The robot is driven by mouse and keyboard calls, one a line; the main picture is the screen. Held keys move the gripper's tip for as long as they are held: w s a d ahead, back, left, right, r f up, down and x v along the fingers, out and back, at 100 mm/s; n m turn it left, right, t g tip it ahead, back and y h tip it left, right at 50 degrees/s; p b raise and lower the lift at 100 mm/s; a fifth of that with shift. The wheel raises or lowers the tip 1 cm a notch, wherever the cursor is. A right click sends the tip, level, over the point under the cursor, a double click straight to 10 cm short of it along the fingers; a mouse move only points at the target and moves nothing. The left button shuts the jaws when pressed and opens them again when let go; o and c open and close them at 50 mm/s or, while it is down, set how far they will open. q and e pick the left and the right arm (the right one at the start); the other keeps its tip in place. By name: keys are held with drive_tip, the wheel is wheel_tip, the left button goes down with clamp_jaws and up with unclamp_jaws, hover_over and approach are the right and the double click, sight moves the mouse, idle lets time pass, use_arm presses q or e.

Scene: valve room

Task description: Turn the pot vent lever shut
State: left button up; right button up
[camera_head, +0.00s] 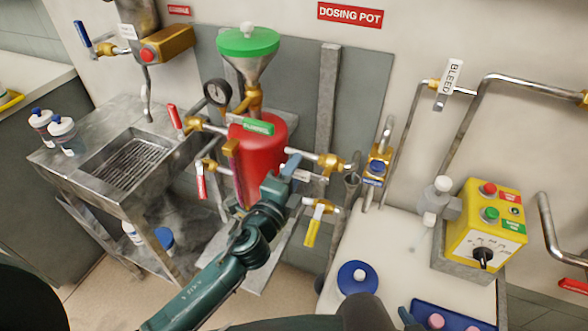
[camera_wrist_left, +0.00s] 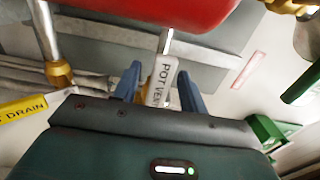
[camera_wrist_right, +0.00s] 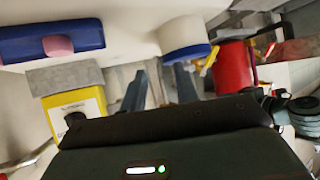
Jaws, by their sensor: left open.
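The red dosing pot (camera_head: 260,140) stands against a grey panel under a green-lidded funnel. In the left wrist view, a white tag reading "POT VEN…" (camera_wrist_left: 163,82) hangs on a metal stem between my left fingers. My left gripper (camera_wrist_left: 160,85) is open, with one finger on each side of the tag; I cannot tell if they touch. In the head view, the left gripper (camera_head: 290,172) is beside the pot's right side, and it hides much of the vent lever. My right gripper (camera_wrist_right: 160,88) is open and appears empty, low over the bench.
A yellow-handled valve (camera_head: 314,228) sits just below the left gripper. Red-handled valves (camera_head: 201,182) are left of the pot. A steel sink (camera_head: 125,160) stands further left.

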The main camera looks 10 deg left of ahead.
use_arm(q)
drive_tip(key=shift+w, duration=0.15)
drive_tip(key=shift+c, duration=0.2)
clamp_jaws()
idle(0.4)
